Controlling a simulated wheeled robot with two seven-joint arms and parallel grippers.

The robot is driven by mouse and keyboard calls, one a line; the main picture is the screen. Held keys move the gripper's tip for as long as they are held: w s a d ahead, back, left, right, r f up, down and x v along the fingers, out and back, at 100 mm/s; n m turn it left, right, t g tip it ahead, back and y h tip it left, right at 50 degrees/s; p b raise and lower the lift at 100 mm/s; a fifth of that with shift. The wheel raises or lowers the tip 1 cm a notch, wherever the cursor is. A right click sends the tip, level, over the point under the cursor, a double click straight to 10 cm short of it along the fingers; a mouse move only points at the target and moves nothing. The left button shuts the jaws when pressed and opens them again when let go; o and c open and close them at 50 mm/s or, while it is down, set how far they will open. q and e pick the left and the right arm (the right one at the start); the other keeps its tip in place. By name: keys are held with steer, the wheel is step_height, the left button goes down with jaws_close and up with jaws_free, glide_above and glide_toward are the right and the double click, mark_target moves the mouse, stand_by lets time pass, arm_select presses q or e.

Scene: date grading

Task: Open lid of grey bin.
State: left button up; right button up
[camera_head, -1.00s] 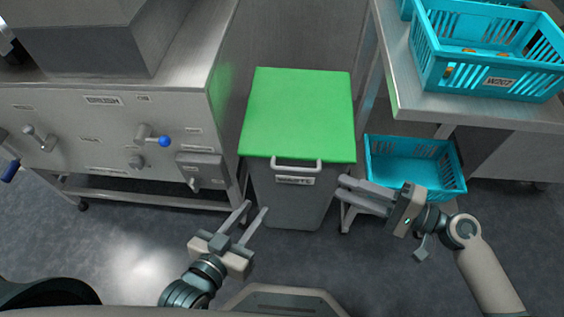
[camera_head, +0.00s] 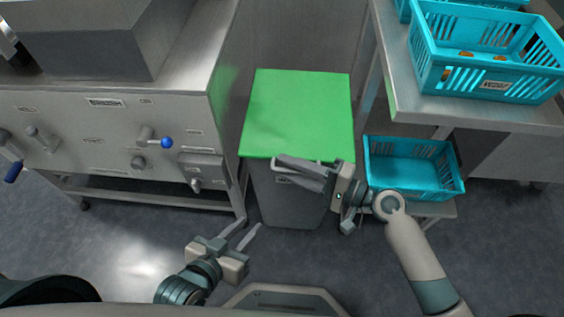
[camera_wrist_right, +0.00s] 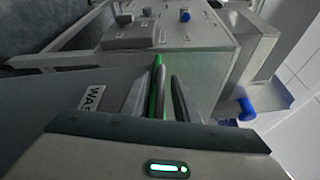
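The grey bin (camera_head: 290,207) stands between the steel machine and the table, with its flat green lid (camera_head: 298,110) closed on top. The lid's pale bar handle (camera_head: 276,168) is at the front edge, partly covered by my right gripper (camera_head: 290,165). The right fingers are open with a narrow gap and point left along the handle. I cannot tell whether they touch it. In the right wrist view the fingers (camera_wrist_right: 170,75) are beside the lid's green edge, and the bin's label (camera_wrist_right: 92,100) shows. My left gripper (camera_head: 248,227) is open and empty, low in front of the bin.
The steel machine (camera_head: 110,130) with knobs and a blue-tipped lever stands left of the bin. At right, a table (camera_head: 430,105) holds a turquoise crate (camera_head: 470,78) with several dates. Another turquoise crate (camera_head: 455,180) is on a lower shelf. Open floor lies in front.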

steer(key=shift+x, duration=1.2)
jaws_close()
steer(key=shift+r, duration=0.1)
